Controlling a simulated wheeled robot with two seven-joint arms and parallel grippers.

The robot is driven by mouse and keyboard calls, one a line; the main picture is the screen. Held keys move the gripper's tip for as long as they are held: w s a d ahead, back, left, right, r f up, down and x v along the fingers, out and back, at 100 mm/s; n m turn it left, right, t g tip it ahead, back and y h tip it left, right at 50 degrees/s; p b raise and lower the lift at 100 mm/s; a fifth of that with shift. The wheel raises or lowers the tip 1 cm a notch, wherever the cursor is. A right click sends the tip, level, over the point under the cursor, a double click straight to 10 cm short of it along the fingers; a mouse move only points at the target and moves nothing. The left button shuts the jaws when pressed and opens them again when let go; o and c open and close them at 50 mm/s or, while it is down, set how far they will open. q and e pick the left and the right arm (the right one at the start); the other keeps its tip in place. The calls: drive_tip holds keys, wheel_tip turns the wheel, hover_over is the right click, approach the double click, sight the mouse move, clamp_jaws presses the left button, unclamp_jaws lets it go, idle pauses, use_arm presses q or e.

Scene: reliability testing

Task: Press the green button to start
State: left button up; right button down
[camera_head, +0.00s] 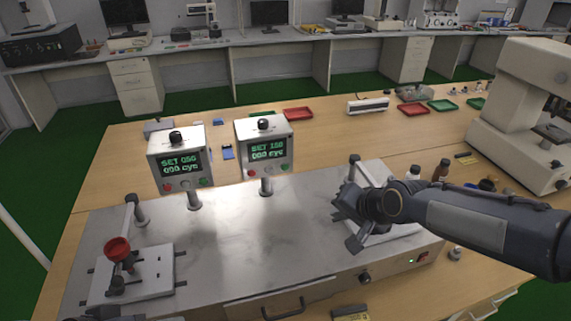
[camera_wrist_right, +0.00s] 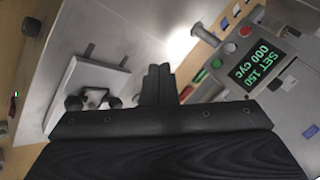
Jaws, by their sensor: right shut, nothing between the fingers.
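Two control boxes with green-lit displays stand on posts on the grey metal machine. The right box (camera_head: 264,131) reads "SET 150 000 cyc" and has a red button (camera_head: 254,173) and a green button (camera_head: 285,168). The left box (camera_head: 180,141) reads "SET 050 000 cyc" and has a red button (camera_head: 167,188) and a green button (camera_head: 204,183). My right gripper (camera_head: 343,207) is shut and empty, right of the right box and apart from it. In the right wrist view its closed fingers (camera_wrist_right: 158,84) are left of that box's green button (camera_wrist_right: 217,63). A dark part at the bottom left may be my left gripper (camera_head: 110,316).
The machine's metal top (camera_head: 230,235) is clear between its two stations. A red knob (camera_head: 118,247) stands on the left fixture. Bottles (camera_head: 440,170) and a microscope (camera_head: 520,115) are at the right. Red trays (camera_head: 298,114) lie behind the boxes.

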sight(285, 168)
drive_tip(key=w+a+f+m+y+p, duration=0.1)
drive_tip(key=w+a+f+m, duration=0.1)
drive_tip(key=w+a, duration=0.5)
drive_tip(key=shift+w+a+f+t+y, duration=0.3)
drive_tip(key=shift+w+f, duration=0.25)
drive_tip(key=shift+w, duration=0.35)
drive_tip(key=w+a+p, duration=0.1)
drive_tip(key=w+p, duration=0.1)
drive_tip(key=w, duration=0.6)
drive_tip(key=shift+w+a, duration=0.3)
drive_tip(key=shift+a, duration=0.1)
drive_tip(key=shift+w, duration=0.1)
idle(0.9)
drive_tip(key=shift+w, duration=0.3)
